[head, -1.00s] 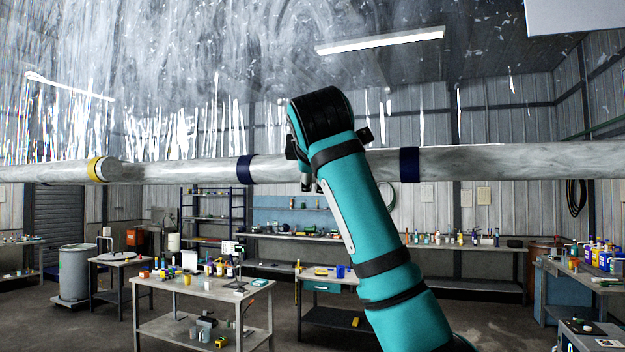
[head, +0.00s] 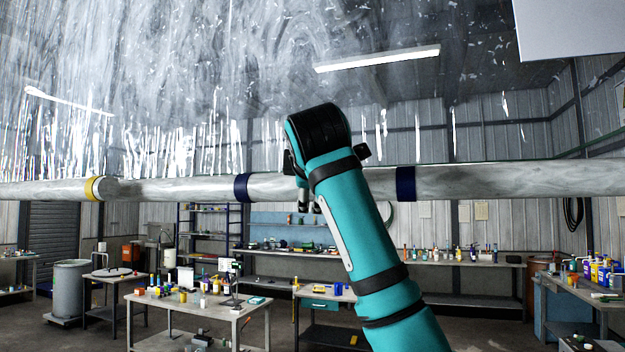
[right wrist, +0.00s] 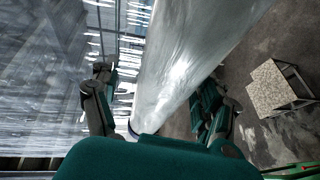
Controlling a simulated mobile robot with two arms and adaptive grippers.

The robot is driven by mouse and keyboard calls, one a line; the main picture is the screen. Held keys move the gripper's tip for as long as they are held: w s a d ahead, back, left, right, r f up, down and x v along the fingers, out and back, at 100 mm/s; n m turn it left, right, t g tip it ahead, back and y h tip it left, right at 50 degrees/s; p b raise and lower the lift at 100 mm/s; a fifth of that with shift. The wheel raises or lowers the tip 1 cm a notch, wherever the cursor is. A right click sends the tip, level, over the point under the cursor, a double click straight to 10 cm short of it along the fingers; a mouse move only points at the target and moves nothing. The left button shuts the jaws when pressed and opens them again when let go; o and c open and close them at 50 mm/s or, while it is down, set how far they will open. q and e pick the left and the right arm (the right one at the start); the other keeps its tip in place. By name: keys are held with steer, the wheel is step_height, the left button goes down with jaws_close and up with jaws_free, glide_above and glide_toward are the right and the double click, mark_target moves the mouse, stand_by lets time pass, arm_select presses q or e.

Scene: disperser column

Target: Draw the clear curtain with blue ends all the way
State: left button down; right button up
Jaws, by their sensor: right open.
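The clear curtain (head: 330,75) hangs as a see-through, streaked sheet across the upper head view. Its bottom is a long, level, pale roll (head: 272,186). A blue band (head: 241,187) circles the roll left of my right arm, and another blue band (head: 405,184) circles it to the right. My right gripper (head: 309,203) is at the roll between these bands, partly hidden by its own wrist. In the right wrist view, the open fingers of my right gripper (right wrist: 155,80) stand on either side of the roll (right wrist: 185,60). Contact cannot be told. My left gripper is out of view.
A yellow band (head: 95,188) circles the pale roll farther left. Beyond it stand a cluttered table (head: 195,304), a long back bench (head: 460,262) and a right-hand bench (head: 590,290). A white panel (head: 570,28) shows at top right.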

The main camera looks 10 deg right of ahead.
steer(key=v, duration=1.2)
steer(key=shift+r, duration=0.1)
steer(key=shift+w, duration=0.1)
